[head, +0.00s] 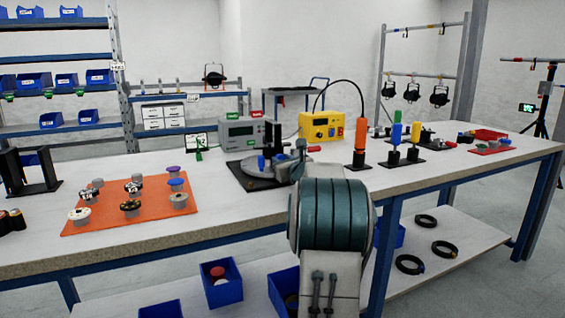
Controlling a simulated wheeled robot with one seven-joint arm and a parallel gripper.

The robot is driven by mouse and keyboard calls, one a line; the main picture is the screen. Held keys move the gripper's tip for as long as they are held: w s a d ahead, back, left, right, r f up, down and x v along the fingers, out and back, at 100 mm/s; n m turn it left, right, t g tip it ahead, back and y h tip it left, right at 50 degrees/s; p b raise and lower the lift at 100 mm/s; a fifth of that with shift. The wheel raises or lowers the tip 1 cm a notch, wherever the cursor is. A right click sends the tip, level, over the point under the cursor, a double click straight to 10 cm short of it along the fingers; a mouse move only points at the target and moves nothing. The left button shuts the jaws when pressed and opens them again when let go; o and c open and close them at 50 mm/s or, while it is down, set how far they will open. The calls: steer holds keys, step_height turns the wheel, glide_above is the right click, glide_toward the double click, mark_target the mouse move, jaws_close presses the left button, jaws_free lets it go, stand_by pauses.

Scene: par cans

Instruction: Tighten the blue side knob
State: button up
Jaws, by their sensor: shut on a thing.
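A grey round fixture (250,176) lies on a black mat (246,185) on the workbench, in the middle of the head view. Blue parts show on it, among them a small upright blue piece, which looks like the blue side knob (262,163). My gripper (282,163) is at the right side of the fixture, small in the picture and partly hidden by my arm. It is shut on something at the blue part. The exact contact between the fingers and the knob is too small to see.
A grey meter (246,133) and a yellow power box (321,127) stand behind the fixture. An orange mat (105,218) with several small round parts lies left. Coloured upright tools (360,142) stand right. The bench's front strip is clear.

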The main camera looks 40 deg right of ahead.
steer(key=m, duration=0.6)
steer(key=shift+d, duration=0.1)
stand_by(0.5)
steer(key=o, duration=1)
steer(key=p+v, duration=0.1)
steer(key=v, duration=1.3)
steer(key=shift+d+f+p, duration=0.1)
steer(key=shift+p, duration=0.25)
